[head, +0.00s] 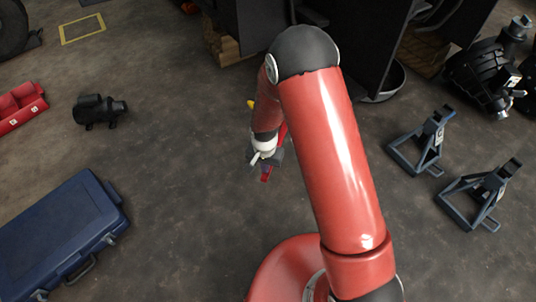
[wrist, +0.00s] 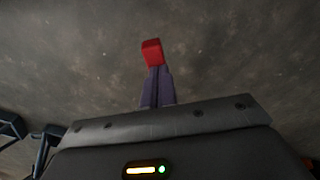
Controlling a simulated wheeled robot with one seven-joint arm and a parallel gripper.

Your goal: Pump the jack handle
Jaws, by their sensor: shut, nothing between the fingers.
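My gripper (head: 266,173) hangs near the middle of the head view, pointing down over the floor. In the wrist view its dark fingers lie together, with a red block at the tip (wrist: 152,52), and I see nothing held between them. No jack handle can be made out in either view. A small yellow bit (head: 250,104) and a red sliver (head: 283,133) show beside my forearm. My arm hides most of what is there, so I cannot tell whether they belong to the jack.
Two jack stands (head: 422,143) (head: 481,195) stand at the right. A blue case (head: 62,235) lies at lower left, with a small black motor-like part (head: 99,111) beyond it. The dark forklift body (head: 365,40) stands at the back. The floor left of my gripper is clear.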

